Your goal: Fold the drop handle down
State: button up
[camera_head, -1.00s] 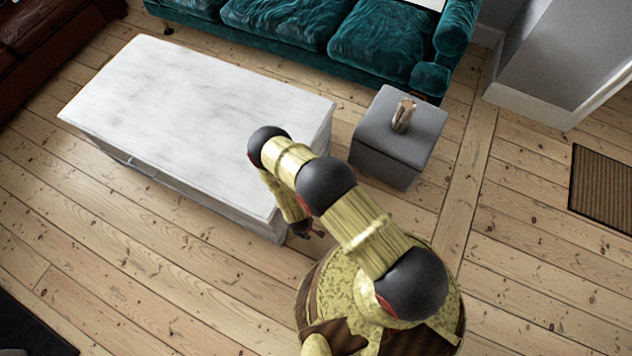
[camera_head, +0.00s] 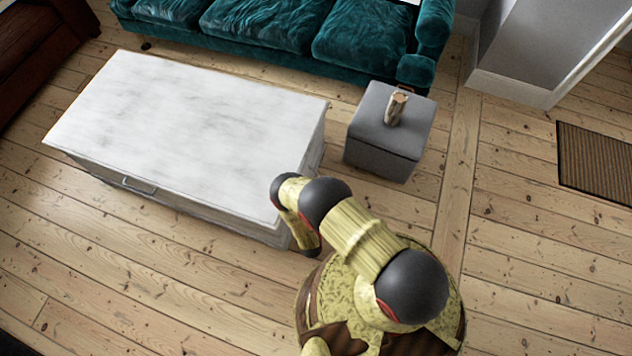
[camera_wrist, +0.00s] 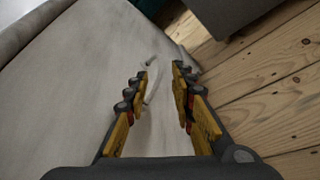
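The white chest (camera_head: 190,110) stands left of my arm. A pale curved drop handle (camera_wrist: 151,82) shows in the wrist view, standing out from a grey-white face of the chest (camera_wrist: 70,80). My gripper (camera_wrist: 160,70) is open, its two fingers apart. The handle appears between the fingers, closer to the left one; I cannot tell whether they touch. In the head view, my arm and the chest's end hide my gripper and this handle. Another metal handle (camera_head: 138,186) shows on the chest's long front face.
A grey ottoman (camera_head: 385,150) with a small wood-like object (camera_head: 396,107) on it stands right of the chest. A teal sofa (camera_head: 270,35) is behind. Bare floorboards (camera_head: 520,250) lie open at the right, with a brown mat (camera_head: 598,160).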

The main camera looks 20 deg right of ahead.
jog(key=b+x, duration=0.2)
jog(key=x, duration=0.5)
jog(key=shift+w, duration=0.1)
jog(key=shift+c, duration=0.4)
grip_shut()
